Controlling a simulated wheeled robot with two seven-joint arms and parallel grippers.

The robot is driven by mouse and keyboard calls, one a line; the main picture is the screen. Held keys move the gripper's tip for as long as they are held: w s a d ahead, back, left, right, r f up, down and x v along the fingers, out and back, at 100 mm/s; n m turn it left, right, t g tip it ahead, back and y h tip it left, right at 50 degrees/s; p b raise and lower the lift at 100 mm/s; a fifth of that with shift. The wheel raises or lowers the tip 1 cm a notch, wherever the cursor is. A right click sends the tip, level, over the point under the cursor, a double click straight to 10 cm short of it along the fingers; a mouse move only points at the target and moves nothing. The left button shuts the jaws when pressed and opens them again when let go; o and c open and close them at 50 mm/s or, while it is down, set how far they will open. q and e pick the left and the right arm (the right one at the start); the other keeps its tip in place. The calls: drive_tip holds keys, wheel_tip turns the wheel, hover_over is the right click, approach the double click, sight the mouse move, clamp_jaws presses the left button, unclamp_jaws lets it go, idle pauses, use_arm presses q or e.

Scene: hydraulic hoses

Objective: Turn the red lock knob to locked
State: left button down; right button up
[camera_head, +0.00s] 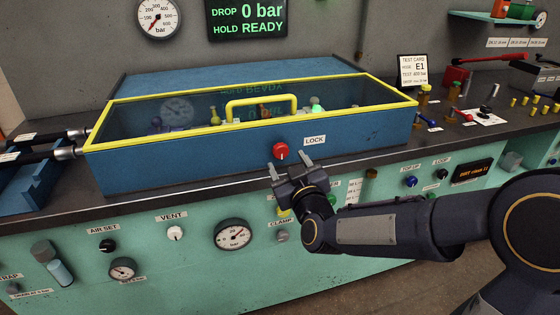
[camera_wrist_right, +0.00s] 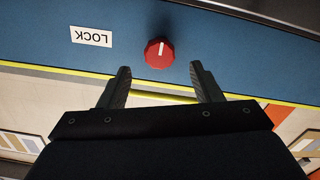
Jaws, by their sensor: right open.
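The red lock knob (camera_head: 281,151) sits on the blue front face of the test box, just left of a white LOCK label (camera_head: 314,140). In the right wrist view the knob (camera_wrist_right: 160,52) shows a white pointer line on its face, and the LOCK label (camera_wrist_right: 92,36) appears upside down. My right gripper (camera_head: 289,161) is open, just below and in front of the knob, with its fingers to either side. In the right wrist view its fingertips (camera_wrist_right: 159,70) are apart with nothing between them; the knob lies beyond them. My left gripper is not in view.
The blue box has a closed clear lid with a yellow frame (camera_head: 400,106) and yellow handle (camera_head: 261,101). Black hoses (camera_head: 35,147) enter at left. The teal panel below carries a VENT knob (camera_head: 175,233) and gauge (camera_head: 233,234). Small tools and fittings lie on the right counter.

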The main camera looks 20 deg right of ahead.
sight(283, 153)
drive_tip(key=shift+w+a, duration=0.1)
drive_tip(key=shift+w, duration=1.95)
drive_tip(key=c, duration=1)
drive_tip(key=shift+f+m+b, duration=0.2)
drive_tip(key=shift+m+b, duration=1.6)
drive_tip(key=shift+b, duration=0.15)
drive_tip(key=m+b, duration=0.3)
drive_tip(key=m, duration=0.1)
drive_tip(key=shift+m, duration=0.3)
drive_tip(key=m+b, duration=0.4)
drive_tip(key=m, duration=0.1)
drive_tip(key=shift+d, duration=0.2)
drive_tip(key=m+b, duration=0.2)
drive_tip(key=m, duration=0.2)
drive_tip(key=shift+m, duration=0.3)
